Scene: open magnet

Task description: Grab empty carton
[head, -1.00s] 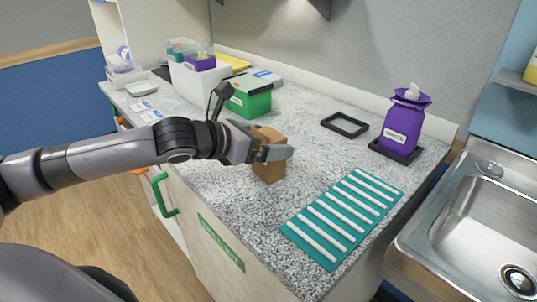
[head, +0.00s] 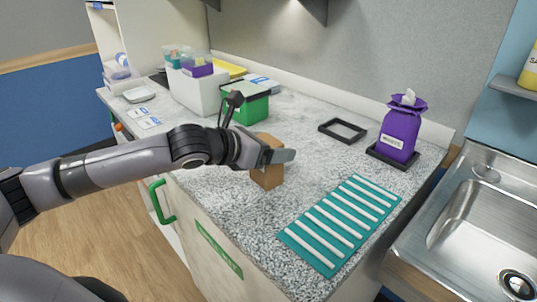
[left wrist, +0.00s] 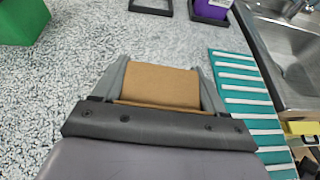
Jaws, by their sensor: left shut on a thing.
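A small brown carton (head: 267,177) stands on the speckled counter near its front edge, in the middle of the head view. My left gripper (head: 275,157) is shut on the carton, with one finger across its near upper side. In the left wrist view the carton (left wrist: 160,86) sits between the two fingers of my left gripper (left wrist: 162,80), touching or nearly touching both. Whether its underside touches the counter is hard to tell. My right gripper is not in view.
A teal mat with white ribs (head: 340,225) lies right of the carton. Behind are a black frame (head: 342,131), a purple bag (head: 400,130) on a black tray, and a green box (head: 247,104). A sink (head: 475,235) is at the right. The counter (head: 310,170) between is clear.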

